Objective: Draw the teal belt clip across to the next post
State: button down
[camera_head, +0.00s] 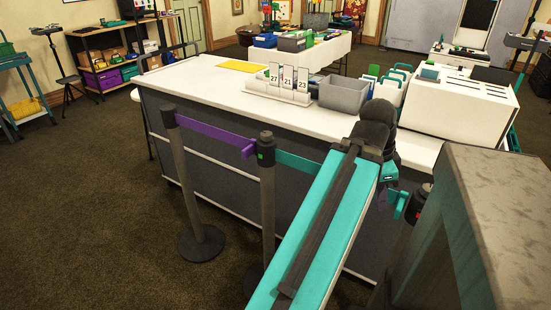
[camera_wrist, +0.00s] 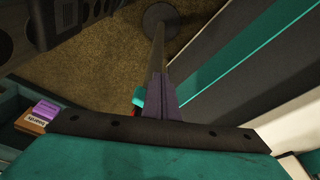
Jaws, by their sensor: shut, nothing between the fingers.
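The teal belt runs right from the middle post (camera_head: 266,150), which has a green mark, and passes behind my arm. The teal belt clip (camera_head: 398,204) shows right of my arm, close beside the black head of the right post (camera_head: 418,203), which has a red mark. I cannot tell whether clip and post are joined. In the wrist view my gripper (camera_wrist: 163,92) is shut and empty, in line with a dark post (camera_wrist: 155,52). A teal piece (camera_wrist: 138,97), likely the clip, sits just left of the fingers, partly hidden.
A purple belt (camera_head: 215,132) spans the left post (camera_head: 170,118) to the middle post. The long counter (camera_head: 330,125) stands behind the posts, with number cards (camera_head: 288,80) and a grey bin (camera_head: 344,94) on it. Open carpet lies at left.

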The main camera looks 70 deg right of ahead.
notch_tip(320, 180, up, 7)
jog(key=p, duration=0.6)
dwell(0.3)
jog(key=shift+r, duration=0.1)
jog(key=shift+w, duration=0.1)
